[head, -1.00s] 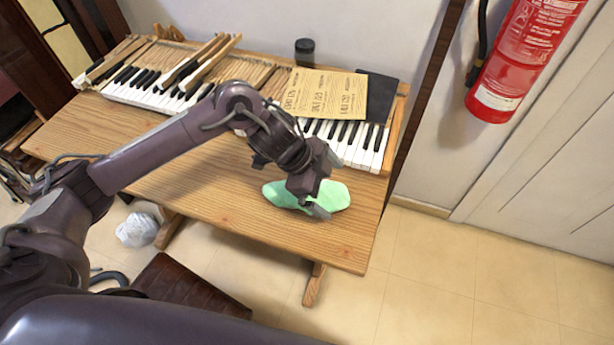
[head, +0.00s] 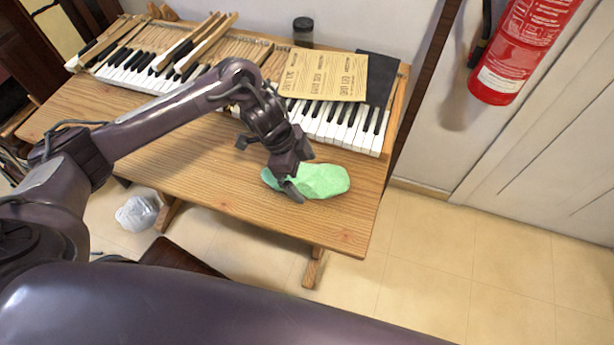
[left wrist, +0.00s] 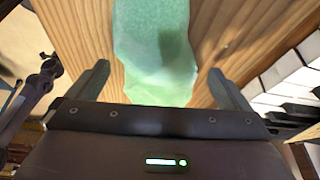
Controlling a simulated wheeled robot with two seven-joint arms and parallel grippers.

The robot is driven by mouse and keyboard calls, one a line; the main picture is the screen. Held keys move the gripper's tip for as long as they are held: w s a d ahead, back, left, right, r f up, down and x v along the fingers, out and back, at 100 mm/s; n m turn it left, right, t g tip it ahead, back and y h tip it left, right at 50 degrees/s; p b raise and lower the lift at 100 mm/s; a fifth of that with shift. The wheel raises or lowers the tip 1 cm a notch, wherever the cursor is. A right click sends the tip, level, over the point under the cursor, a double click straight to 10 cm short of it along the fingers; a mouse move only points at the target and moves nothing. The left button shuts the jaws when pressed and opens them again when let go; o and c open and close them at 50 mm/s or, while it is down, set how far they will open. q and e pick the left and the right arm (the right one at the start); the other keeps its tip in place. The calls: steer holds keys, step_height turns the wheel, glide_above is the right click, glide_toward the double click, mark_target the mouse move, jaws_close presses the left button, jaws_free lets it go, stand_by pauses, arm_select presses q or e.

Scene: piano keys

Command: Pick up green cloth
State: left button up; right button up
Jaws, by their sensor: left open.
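The green cloth (head: 322,181) lies flat on the wooden table, near its front right part, in front of the piano keys. In the left wrist view the cloth (left wrist: 156,50) runs up the middle, between the two spread fingers. My left gripper (head: 290,180) is open at the left end of the cloth and hides part of that end. In the left wrist view my left gripper (left wrist: 160,85) shows both fingers apart, with wood visible beside the cloth on each side. I cannot tell whether the fingers touch the table. My right gripper is in neither view.
The wooden table (head: 335,225) has bare wood around the cloth. Piano keys (head: 345,128) stand behind it, with yellow printed sheets (head: 325,78) and a dark jar (head: 303,31) further back. A red fire extinguisher (head: 520,50) hangs at the right.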

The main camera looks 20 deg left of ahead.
mark_target(302, 171)
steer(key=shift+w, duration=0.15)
arm_select(q)
steer(key=c, duration=0.9)
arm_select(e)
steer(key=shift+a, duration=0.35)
arm_select(q)
steer(key=shift+r, duration=0.1)
steer(key=shift+w+r, duration=0.1)
steer(key=shift+r, duration=0.35)
step_height(302, 171, up, 19)
steer(key=p, duration=0.3)
steer(key=shift+p, duration=0.3)
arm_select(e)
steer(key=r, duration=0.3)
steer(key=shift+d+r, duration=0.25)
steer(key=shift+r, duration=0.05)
